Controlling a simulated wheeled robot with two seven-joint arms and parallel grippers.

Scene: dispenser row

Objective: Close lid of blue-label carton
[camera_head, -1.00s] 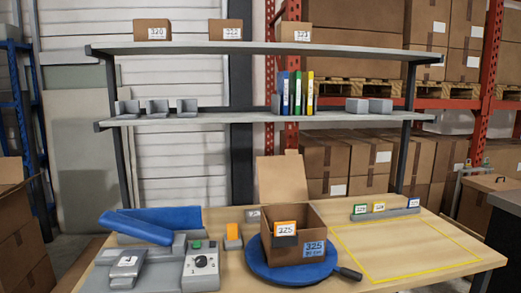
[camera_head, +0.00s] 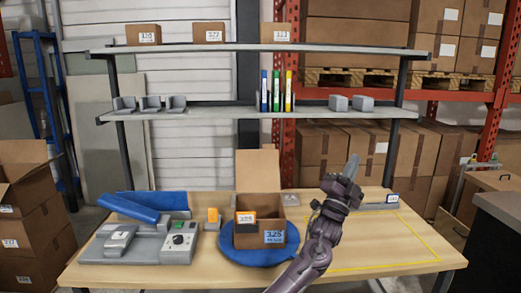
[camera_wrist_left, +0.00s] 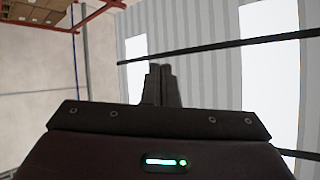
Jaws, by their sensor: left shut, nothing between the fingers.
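The carton (camera_head: 245,238) with a blue label (camera_head: 273,237) stands on a round blue turntable (camera_head: 229,248) on the table. Its lid (camera_head: 257,168) stands up open at the back edge. My right gripper is out of view.
A yellow outlined area (camera_head: 405,240) on the right is bare. A two-level shelf (camera_head: 225,116) with small boxes and binders stands behind.

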